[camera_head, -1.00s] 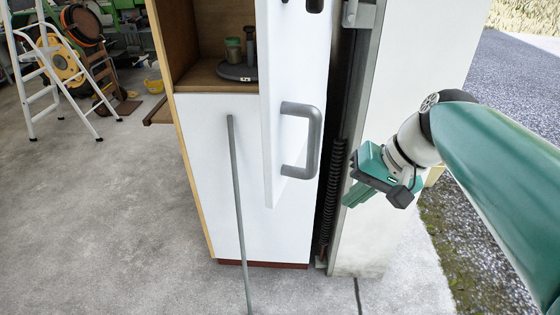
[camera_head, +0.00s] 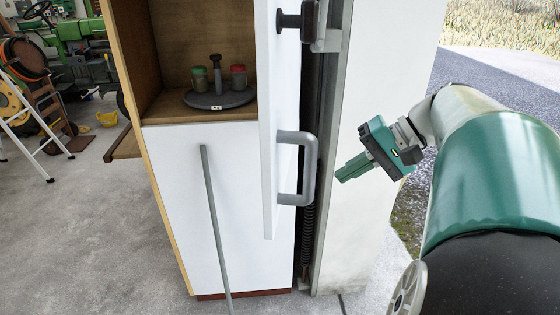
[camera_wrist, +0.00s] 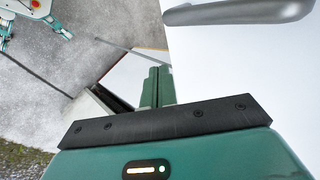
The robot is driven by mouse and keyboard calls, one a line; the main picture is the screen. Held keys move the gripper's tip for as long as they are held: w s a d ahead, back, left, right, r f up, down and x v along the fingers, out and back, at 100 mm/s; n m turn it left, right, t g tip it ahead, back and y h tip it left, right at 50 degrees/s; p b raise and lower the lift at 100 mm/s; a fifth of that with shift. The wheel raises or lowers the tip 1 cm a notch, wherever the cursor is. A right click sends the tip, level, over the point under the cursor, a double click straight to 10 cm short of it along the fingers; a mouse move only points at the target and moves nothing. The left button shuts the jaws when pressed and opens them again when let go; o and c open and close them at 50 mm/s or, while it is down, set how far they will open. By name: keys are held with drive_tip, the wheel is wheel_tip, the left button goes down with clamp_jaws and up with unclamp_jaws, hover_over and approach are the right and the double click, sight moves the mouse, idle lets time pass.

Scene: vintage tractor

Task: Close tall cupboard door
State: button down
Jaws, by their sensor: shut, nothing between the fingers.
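The tall cupboard has a white upper door (camera_head: 270,110) standing open at the right of its open compartment, seen at a steep angle. A grey bracket handle (camera_head: 311,170) is on this door. The door also shows in the wrist view (camera_wrist: 240,70), with its handle (camera_wrist: 240,12) at the top right. My gripper (camera_head: 341,177) is right of the handle, apart from it, its fingers pointing left toward it. The fingers are together and empty; they also show in the wrist view (camera_wrist: 157,75), with the door to their right.
The open compartment holds a dark round tray (camera_head: 220,97) with small jars. A white wall post (camera_head: 370,240) stands close behind my gripper.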

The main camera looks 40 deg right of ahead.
sight(304, 191)
drive_tip(key=w+a+r+x, duration=0.1)
drive_tip(key=r+x, duration=0.1)
drive_tip(key=x, duration=0.9)
drive_tip(key=shift+w, duration=0.3)
drive_tip(key=shift+a+f, duration=0.15)
